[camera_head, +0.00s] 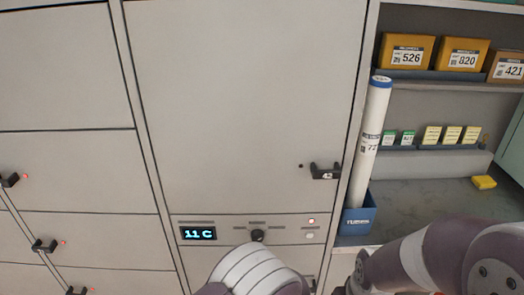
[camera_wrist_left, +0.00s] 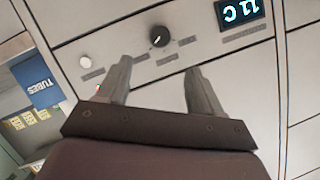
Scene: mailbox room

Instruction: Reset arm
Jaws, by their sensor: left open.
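My left gripper (camera_wrist_left: 159,66) shows in the left wrist view with its two grey fingers spread apart and nothing between them. It faces the control panel, with the black knob (camera_wrist_left: 158,36) beyond the gap between the fingertips. I see no contact with the panel. In the head view my left arm (camera_head: 255,272) rises from the bottom edge just below the knob (camera_head: 257,236), and its fingers cannot be made out. My right arm (camera_head: 435,258) enters at the lower right in front of the shelf. Its gripper is not visible.
The panel has a lit display (camera_head: 198,233) reading "11 C". A large locker door (camera_head: 245,110) with a black handle (camera_head: 325,171) is closed above it. A white tube (camera_head: 371,130) stands in a blue TUBES bin (camera_head: 357,215). Yellow boxes (camera_head: 406,51) sit on the right shelf.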

